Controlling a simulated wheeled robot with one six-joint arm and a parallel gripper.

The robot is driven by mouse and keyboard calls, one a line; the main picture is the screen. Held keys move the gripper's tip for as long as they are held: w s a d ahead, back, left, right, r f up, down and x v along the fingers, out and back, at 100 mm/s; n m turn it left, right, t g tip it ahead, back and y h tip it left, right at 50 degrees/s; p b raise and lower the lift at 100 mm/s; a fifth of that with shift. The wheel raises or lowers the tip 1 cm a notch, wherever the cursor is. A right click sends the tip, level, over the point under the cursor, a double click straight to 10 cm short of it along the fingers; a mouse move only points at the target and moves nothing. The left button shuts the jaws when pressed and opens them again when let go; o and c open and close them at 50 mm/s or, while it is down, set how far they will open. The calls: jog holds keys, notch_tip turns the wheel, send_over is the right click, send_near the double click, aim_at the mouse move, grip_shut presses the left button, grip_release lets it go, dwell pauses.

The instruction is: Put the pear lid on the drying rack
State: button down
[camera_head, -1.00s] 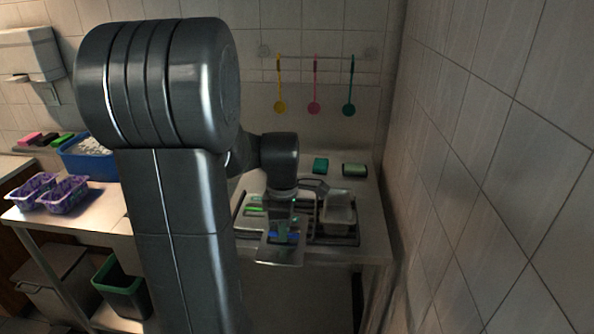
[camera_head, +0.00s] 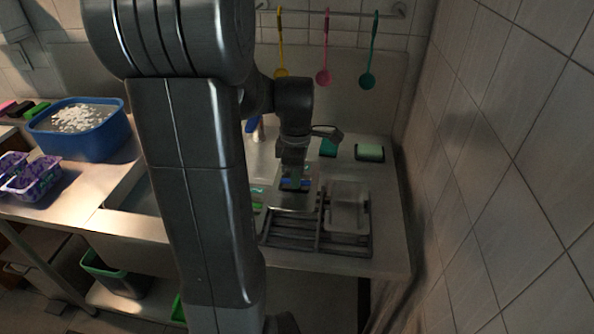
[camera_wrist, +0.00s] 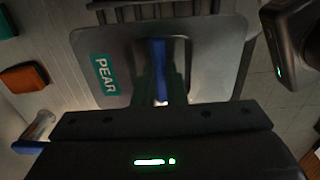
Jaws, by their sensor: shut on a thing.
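The pear lid (camera_wrist: 113,47) is a flat grey metal plate with a teal label reading PEAR in the wrist view. In the head view the lid (camera_head: 311,199) is below my gripper (camera_head: 296,184), over the left part of the drying rack. My gripper (camera_wrist: 162,100) is shut on the lid's blue handle. The drying rack (camera_head: 290,243) is dark and slatted, on the metal counter. I cannot tell whether the lid touches the rack. My arm hides part of the counter left of it.
A clear-grey tray (camera_head: 347,212) sits on the right of the rack. Two sponges, one teal (camera_head: 328,147) and one pale green (camera_head: 369,152), lie behind. A blue tub (camera_head: 82,128) stands left. Ladles hang from a wall rail; a tiled wall closes the right side.

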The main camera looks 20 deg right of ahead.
jog(key=shift+f+b, duration=3.55)
jog(key=shift+f, duration=1.4)
jog(key=c, duration=1.4)
grip_release()
jog(key=shift+r, duration=0.1)
notch_tip(320, 180, up, 14)
jog(key=shift+f+p, duration=0.2)
jog(key=shift+p, duration=0.2)
jog(key=shift+f, duration=0.1)
